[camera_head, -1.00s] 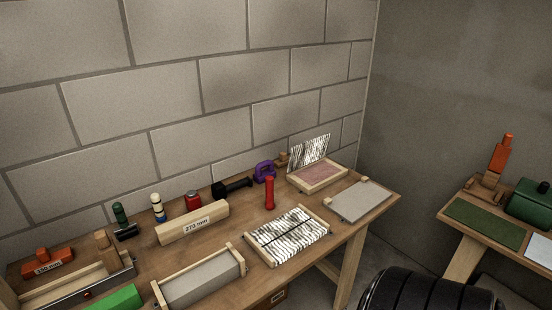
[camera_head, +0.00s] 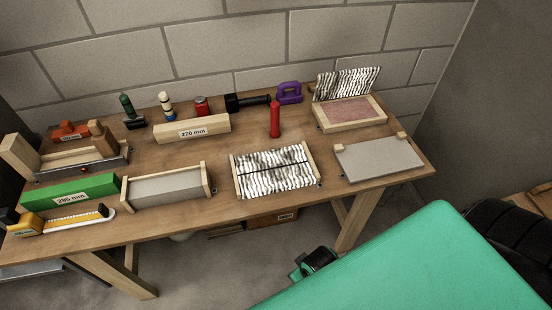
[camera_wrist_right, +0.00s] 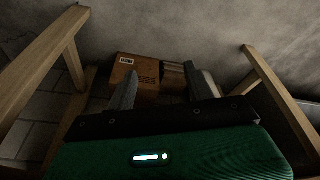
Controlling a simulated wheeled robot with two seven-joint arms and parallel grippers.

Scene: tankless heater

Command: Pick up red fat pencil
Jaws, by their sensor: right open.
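The red fat pencil (camera_head: 275,120) stands upright on the wooden workbench, tip up, behind the black-and-white striped frame. My right gripper shows in the right wrist view (camera_wrist_right: 160,76) with its two fingers apart and nothing between them. That view looks under a bench, between wooden legs, and the pencil is not in it. In the head view, a green part of my own body fills the lower right, in front of the bench; the gripper's fingers cannot be made out there. My left gripper is in neither current view.
Near the pencil are the striped frame (camera_head: 273,178), a purple handled object (camera_head: 290,92), a black dumbbell-like tool (camera_head: 247,101) and the 270 mm block (camera_head: 192,130). A grey board (camera_head: 378,162) lies at right. Below, the wrist view shows a cardboard box (camera_wrist_right: 139,76) and bench legs (camera_wrist_right: 45,48).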

